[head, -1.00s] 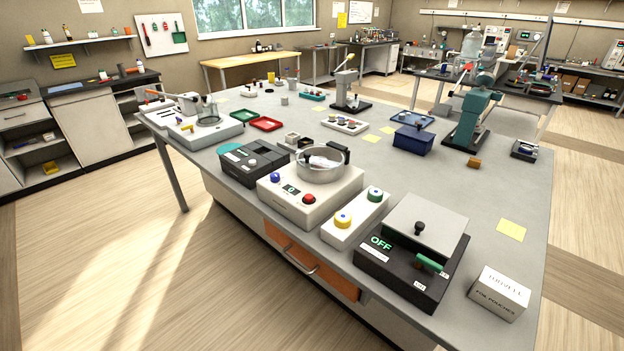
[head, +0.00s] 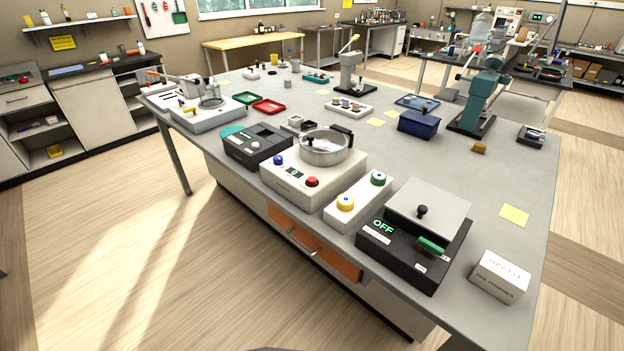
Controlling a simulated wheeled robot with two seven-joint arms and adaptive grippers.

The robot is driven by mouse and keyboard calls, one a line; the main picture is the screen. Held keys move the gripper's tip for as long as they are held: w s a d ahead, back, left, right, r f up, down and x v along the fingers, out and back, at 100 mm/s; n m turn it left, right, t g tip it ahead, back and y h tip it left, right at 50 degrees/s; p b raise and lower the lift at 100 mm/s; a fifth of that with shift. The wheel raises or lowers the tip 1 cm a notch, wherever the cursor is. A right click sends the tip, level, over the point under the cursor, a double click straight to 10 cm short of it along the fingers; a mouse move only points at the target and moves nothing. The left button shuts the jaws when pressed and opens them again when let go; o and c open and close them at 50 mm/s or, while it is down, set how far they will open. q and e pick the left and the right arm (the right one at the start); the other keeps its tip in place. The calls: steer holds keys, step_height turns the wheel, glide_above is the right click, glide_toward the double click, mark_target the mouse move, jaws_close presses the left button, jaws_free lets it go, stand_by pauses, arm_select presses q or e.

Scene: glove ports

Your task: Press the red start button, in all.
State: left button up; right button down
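A red button (head: 312,182) sits on the front right of a white box-shaped machine (head: 287,192). The machine carries a small display (head: 294,173), a blue knob or button (head: 278,160) and a round metal pot (head: 325,150) on top. A white box beside it bears a yellow button (head: 345,203) and a green button (head: 378,178). The label on the red button is too small to read. Neither of my grippers is in the head view.
A black device (head: 410,240) with a grey lid, a green handle and an "OFF" display stands right of the buttons. A white carton (head: 499,277) lies near the right edge. A dark box unit (head: 257,146) stands left of the machine. Floor in front is clear.

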arm_select(q)
jaws_close()
stand_by(1.2)
